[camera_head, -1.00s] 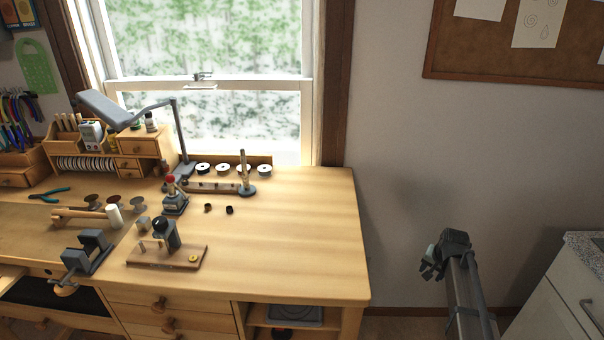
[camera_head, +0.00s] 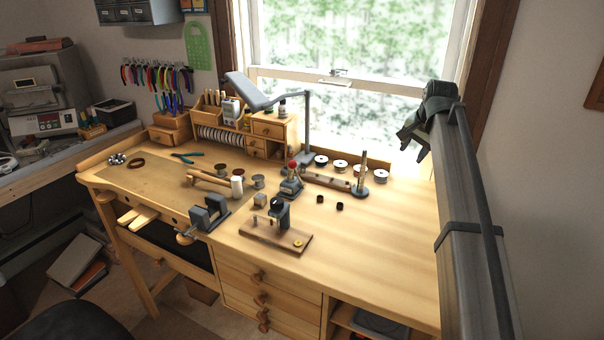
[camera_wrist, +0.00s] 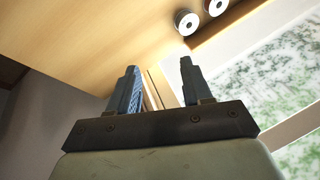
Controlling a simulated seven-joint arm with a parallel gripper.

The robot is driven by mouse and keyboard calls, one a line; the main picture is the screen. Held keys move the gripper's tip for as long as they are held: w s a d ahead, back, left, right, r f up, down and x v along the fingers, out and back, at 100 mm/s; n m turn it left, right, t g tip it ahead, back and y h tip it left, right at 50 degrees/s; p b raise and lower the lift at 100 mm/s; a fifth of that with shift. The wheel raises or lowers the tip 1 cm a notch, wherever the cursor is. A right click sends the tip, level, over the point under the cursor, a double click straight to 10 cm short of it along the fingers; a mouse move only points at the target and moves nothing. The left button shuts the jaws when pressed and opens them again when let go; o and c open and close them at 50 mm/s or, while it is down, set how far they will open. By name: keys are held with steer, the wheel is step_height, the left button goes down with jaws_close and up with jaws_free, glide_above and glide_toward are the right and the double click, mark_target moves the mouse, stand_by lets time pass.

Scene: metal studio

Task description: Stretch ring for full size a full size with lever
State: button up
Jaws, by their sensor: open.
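My gripper (camera_head: 412,132) is open and empty, raised at the right in the head view, in front of the window. In the wrist view its two fingers (camera_wrist: 158,85) are apart with nothing between them. On the bench, a small wooden board (camera_head: 262,235) carries an upright grey device (camera_head: 279,213) with a dark top. A small yellow ring-like piece (camera_head: 298,243) lies at the board's right end. Behind it stands a grey tool with a red knob (camera_head: 291,182). I cannot tell which is the stretcher's lever.
Two small dark cylinders (camera_head: 339,206) sit right of the board. A grey vise (camera_head: 207,213) is at the bench's front edge. A lamp (camera_head: 250,92) arches over the back. White-faced spools (camera_head: 321,161) line the rear. The bench's right part (camera_head: 395,240) is clear.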

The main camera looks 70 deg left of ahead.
steer(key=s+a+r+h, duration=0.1)
steer(key=s+a, duration=0.2)
steer(key=s, duration=0.7)
steer(key=s+a+r+n+g+h, duration=0.1)
steer(key=s+a+r, duration=0.1)
steer(key=s, duration=0.9)
steer(key=s+a+r+n+g+h, duration=0.1)
steer(key=s+a, duration=0.3)
steer(key=s, duration=0.6)
steer(key=shift+s+r+h, duration=0.35)
steer(key=shift+r+h, duration=0.15)
steer(key=f, duration=0.8)
steer(key=a+f, duration=0.1)
steer(key=f, duration=0.3)
steer(key=shift+s+a+f, duration=0.1)
steer(key=shift+s+f, duration=0.2)
jaws_close()
